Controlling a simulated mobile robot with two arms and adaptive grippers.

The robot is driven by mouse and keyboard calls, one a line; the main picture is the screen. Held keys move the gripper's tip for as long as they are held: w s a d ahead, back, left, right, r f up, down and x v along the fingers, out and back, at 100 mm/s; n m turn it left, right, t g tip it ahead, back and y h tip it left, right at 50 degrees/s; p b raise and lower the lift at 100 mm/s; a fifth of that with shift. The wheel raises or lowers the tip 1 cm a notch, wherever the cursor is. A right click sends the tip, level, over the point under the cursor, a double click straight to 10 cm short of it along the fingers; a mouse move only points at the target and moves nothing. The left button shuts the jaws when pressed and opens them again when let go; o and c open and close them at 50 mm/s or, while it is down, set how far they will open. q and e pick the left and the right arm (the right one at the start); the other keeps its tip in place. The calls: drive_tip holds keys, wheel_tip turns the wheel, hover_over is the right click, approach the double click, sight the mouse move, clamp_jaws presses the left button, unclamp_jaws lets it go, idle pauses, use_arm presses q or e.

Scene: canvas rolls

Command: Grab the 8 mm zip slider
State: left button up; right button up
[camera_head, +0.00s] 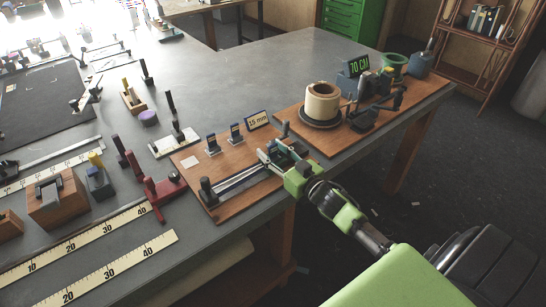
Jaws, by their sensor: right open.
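My right gripper (276,155) reaches in from the lower right, open over the right end of a brown wooden board (215,170). Two small dark upright pieces, one (212,144) to the left and one (236,131) nearer the sign, stand at the board's back edge. They may be zip sliders, but I cannot read any size on them. A small sign (257,120) behind them reads "15 mm". A metal rail (240,182) runs along the board's front and passes under the gripper, which partly hides that end. No 8 mm mark is legible. My left gripper is not in view.
A second board to the right holds a cream roll (322,102), a "70 CM" display (357,66) and dark fittings. Red clamps (163,190), a wooden block (57,198) and long rulers (110,268) lie to the left. The back middle of the grey table (235,75) is clear.

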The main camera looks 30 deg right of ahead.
clamp_jaws()
drive_tip(key=shift+r, duration=0.15)
